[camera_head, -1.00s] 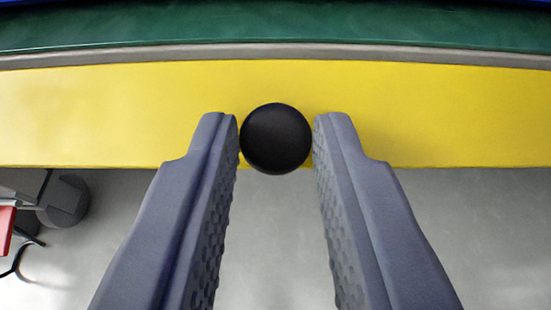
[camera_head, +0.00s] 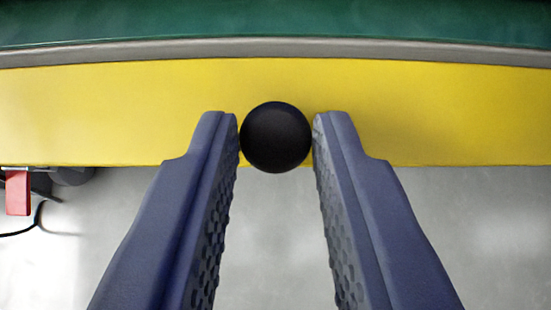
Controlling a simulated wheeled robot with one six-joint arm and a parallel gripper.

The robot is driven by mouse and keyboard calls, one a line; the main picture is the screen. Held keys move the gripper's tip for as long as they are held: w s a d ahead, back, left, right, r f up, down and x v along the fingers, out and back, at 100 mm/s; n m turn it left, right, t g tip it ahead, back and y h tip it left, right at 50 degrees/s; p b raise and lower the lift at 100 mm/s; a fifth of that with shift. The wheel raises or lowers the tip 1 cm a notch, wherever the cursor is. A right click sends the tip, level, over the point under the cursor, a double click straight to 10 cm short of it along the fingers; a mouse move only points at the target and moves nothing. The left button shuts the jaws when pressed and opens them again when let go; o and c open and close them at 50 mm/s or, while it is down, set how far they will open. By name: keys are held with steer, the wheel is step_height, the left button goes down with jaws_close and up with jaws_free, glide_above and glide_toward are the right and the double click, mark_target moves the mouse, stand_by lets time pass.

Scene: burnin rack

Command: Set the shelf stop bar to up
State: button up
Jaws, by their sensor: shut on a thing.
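The shelf stop bar (camera_head: 120,110) is a wide yellow bar that runs across the whole view. A round black knob (camera_head: 275,137) sits in front of its middle. My gripper (camera_head: 275,140) is shut on the knob, with one dark blue-grey finger touching each side near the tips. The bar's ends lie outside the view, and how the knob joins the bar is hidden behind the knob.
A grey edge strip (camera_head: 420,48) and a green shelf surface (camera_head: 270,22) lie beyond the bar. Grey floor (camera_head: 470,230) shows below it. At the left are a red part (camera_head: 18,193) and a dark cable (camera_head: 38,222).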

mark_target(275, 141)
steer(key=shift+w+r+g, duration=0.45)
steer(key=shift+r+g, duration=0.2)
steer(key=shift+g, duration=0.5)
steer(key=shift+w+r+g, duration=0.45)
steer(key=shift+r+g, duration=0.15)
steer(key=shift+g, duration=0.55)
jaws_close()
steer(key=o, duration=0.9)
jaws_free()
steer(key=shift+w, duration=0.1)
steer(key=shift+o, duration=0.2)
steer(key=v, duration=1.7)
steer(key=shift+r, duration=0.2)
steer(key=shift+o, duration=0.2)
